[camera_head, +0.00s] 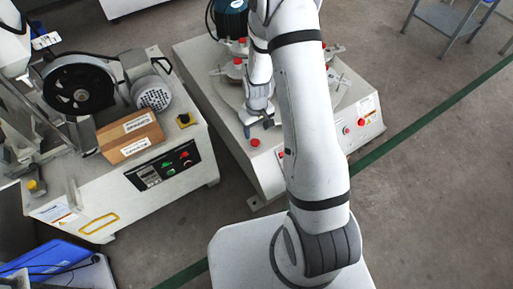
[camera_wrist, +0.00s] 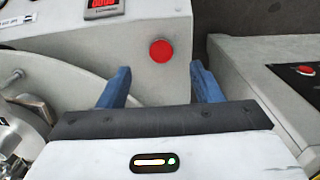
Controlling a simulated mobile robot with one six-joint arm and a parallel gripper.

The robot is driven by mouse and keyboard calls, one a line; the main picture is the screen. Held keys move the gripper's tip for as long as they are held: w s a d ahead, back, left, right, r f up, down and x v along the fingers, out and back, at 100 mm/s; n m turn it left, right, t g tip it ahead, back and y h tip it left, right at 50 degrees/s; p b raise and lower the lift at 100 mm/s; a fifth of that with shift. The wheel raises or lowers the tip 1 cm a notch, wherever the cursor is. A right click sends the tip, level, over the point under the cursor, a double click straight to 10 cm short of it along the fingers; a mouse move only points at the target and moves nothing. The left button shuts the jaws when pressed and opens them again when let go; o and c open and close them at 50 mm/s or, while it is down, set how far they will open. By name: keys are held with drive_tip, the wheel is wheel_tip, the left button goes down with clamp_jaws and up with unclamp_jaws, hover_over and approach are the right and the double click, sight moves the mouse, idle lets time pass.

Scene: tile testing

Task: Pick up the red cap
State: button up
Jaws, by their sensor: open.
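A round red cap (camera_wrist: 161,50) sits on the pale surface of a machine in the wrist view, just past the gap between my fingertips. It appears to be the red cap (camera_head: 255,143) near the front left edge of the white machine in the head view. My gripper (camera_head: 258,127) is over that edge with its blue fingers pointing down. In the wrist view my gripper (camera_wrist: 160,72) is open and empty, one finger on either side of the cap's line. No contact with the cap shows.
The white machine (camera_head: 225,115) carries several other red parts around its round plate. Open floor lies right.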

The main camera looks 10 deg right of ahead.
sight(255, 141)
wheel_tip(255, 141, down, 3)
drive_tip(key=shift+f+b, duration=0.2)
drive_tip(key=shift+b, duration=0.3)
drive_tip(key=f+b, duration=0.1)
drive_tip(key=f, duration=0.1)
drive_tip(key=w+f+b, duration=0.1)
drive_tip(key=f, duration=0.2)
drive_tip(key=shift+w+a+b, duration=0.1)
drive_tip(key=shift+a+b, duration=0.1)
drive_tip(key=shift+b, duration=0.2)
drive_tip(key=c, duration=1)
